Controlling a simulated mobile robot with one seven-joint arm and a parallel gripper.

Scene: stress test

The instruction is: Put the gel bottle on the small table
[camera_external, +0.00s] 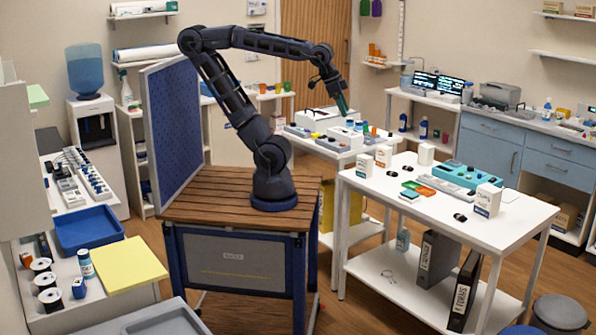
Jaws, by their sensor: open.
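My gripper (342,104) hangs at the end of my dark arm, pointing down over the white table at the back. Its fingertips are small and dark green here, and nothing is clearly held. Which bottle is the gel bottle is not clear. Blue bottles with pale labels (423,128) and (402,122) stand on the shelf unit right of my gripper. A clear bottle (403,240) stands on the lower shelf of the front white table (385,225). A white-and-blue bottle (86,263) stands at the left. The smaller white table (345,151) at the back holds boxes and small cups.
My arm's base stands on a wooden-topped cart (225,205) beside a blue pegboard (175,135). The front white table carries white boxes (487,200), a teal case (462,175) and small items. Binders (437,258) stand below. A stool (560,312) is at the lower right.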

